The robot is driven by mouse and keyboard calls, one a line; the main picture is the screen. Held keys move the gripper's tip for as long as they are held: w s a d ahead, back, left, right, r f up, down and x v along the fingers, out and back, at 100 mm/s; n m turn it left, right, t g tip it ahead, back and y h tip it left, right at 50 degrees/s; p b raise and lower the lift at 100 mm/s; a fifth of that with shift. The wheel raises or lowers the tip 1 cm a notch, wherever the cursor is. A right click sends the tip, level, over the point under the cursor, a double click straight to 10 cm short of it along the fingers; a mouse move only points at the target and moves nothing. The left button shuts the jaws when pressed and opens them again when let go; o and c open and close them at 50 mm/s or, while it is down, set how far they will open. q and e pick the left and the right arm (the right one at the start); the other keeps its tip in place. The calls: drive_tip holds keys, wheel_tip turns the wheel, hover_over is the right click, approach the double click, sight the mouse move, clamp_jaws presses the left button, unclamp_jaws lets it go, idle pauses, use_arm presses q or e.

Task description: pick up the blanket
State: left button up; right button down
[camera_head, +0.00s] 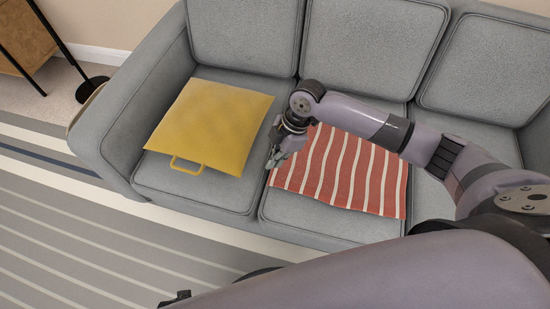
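The blanket (342,172), red with white stripes, lies flat on the grey sofa's middle seat. Its front edge lies near the front of the seat. My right arm crosses above its back part from the right. My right gripper (274,156) points down at the blanket's left edge, beside the yellow cushion. Its fingers are small and partly hidden by the wrist, so I cannot tell whether they are open, or whether they touch the blanket. My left gripper does not show.
The yellow cushion (212,126) with a handle lies on the left seat of the grey sofa (175,197), close to my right gripper. The sofa's backrest stands behind. A striped rug (75,235) covers the floor in front. A black stand base (92,90) stands left of the sofa.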

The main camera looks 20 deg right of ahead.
drive_tip(key=c, duration=2.4)
unclamp_jaws()
drive_tip(key=c, duration=0.8)
unclamp_jaws()
